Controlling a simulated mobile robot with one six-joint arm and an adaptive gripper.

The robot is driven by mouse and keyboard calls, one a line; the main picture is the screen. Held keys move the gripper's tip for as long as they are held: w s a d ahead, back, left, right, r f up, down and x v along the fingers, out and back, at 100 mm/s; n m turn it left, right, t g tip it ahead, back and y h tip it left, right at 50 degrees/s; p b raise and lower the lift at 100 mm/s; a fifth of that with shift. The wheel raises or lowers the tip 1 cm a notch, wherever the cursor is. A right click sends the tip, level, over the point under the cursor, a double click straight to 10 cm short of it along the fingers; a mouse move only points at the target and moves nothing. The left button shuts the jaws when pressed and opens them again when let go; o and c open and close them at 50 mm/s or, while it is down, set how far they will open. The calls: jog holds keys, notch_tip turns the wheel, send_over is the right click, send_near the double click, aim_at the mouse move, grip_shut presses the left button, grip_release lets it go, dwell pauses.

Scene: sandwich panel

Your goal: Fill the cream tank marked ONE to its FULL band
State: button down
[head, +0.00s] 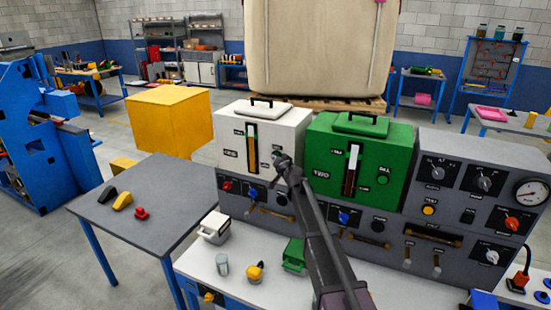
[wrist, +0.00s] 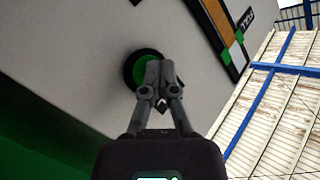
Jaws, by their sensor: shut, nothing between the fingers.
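The cream tank (head: 222,140), marked ONE, stands upright on the left of the grey panel. Its upright gauge (head: 252,148) shows in the head view, but the level is too small to read surely. In the wrist view, part of the gauge (wrist: 222,32) shows green, white and orange bands near a FULL label (wrist: 247,18). A green button with a black ring (wrist: 130,72) is on the cream tank's face. My gripper (wrist: 160,68) is shut and empty, its fingertips over the right part of this button. I cannot tell whether they touch it.
The green tank (head: 318,150), marked TWO, stands just right of the cream one. Knobs, switches and a round dial (head: 531,191) fill the grey panel.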

jog(key=shift+s, duration=0.1)
jog(key=shift+s+a, duration=0.3)
jog(key=shift+s, duration=0.35)
dwell(0.3)
jog(key=shift+s+a, duration=0.3)
jog(key=shift+s, duration=0.5)
jog(key=shift+s+a, duration=0.25)
jog(key=shift+s, duration=0.5)
jog(key=shift+s+a, duration=0.3)
jog(key=shift+s, duration=0.5)
jog(key=s+d+f+g+h, duration=0.2)
jog(key=s+d+f+g, duration=0.3)
jog(key=s+d, duration=0.4)
jog(key=s+d+f+n+g+h, duration=0.1)
jog(key=s+d+f+g, duration=0.4)
jog(key=s, duration=1.2)
jog(key=s+d+f+n+g+h, duration=0.1)
jog(key=s+d+f+g+h, duration=0.3)
jog(key=s+d, duration=0.9)
notch_tip(320, 180, down, 2)
jog(key=shift+s+d+g, duration=0.25)
jog(key=shift+d+g, duration=0.1)
jog(key=shift+g, duration=0.05)
jog(key=shift+a, duration=0.15)
